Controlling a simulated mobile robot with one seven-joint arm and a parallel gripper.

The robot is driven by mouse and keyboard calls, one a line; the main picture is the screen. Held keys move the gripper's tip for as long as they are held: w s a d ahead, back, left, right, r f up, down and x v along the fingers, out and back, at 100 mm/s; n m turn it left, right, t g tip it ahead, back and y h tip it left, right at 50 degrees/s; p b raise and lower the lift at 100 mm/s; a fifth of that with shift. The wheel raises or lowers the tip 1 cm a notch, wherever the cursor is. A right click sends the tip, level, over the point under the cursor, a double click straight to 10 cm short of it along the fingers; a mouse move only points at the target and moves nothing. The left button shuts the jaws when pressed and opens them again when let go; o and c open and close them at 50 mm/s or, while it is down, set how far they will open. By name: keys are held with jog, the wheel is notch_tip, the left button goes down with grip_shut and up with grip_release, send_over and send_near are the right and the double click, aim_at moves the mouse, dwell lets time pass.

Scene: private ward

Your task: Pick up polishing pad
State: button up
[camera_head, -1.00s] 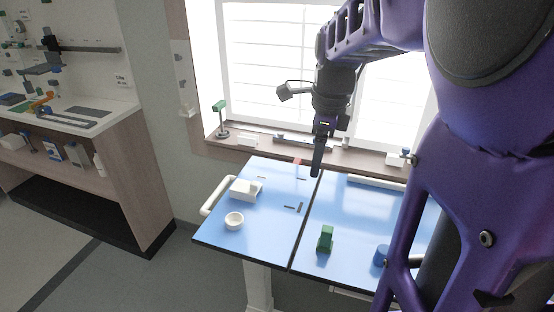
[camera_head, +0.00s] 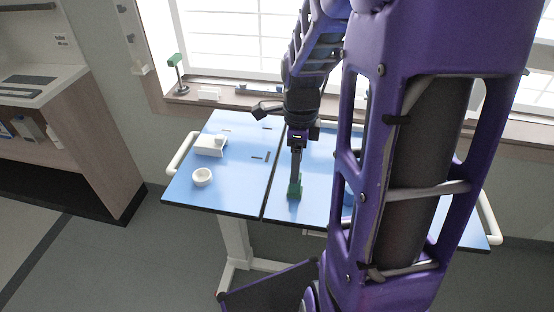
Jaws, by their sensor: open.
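A small green block-like object (camera_head: 294,192) stands on the blue table, just right of the seam between its two panels. It may be the polishing pad, but I cannot tell for certain. My gripper (camera_head: 296,178) points down right at the green object's top and hides part of it. The fingers are seen edge-on; they are open. I cannot tell whether they straddle the object or touch it.
The blue table (camera_head: 232,187) also carries a white bowl (camera_head: 202,177), a white box-like item (camera_head: 210,145) and small dark pieces (camera_head: 260,156). A blue object (camera_head: 348,197) is mostly hidden behind my arm. The windowsill (camera_head: 190,98) lies behind.

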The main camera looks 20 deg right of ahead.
aim_at(294, 191)
jog(key=shift+w+d+f, duration=0.1)
jog(key=shift+w+f, duration=0.1)
jog(key=shift+f, duration=1.3)
jog(key=shift+w+d+f, duration=0.1)
jog(key=shift+w+f, duration=0.05)
jog(key=shift+f, duration=1.35)
grip_shut()
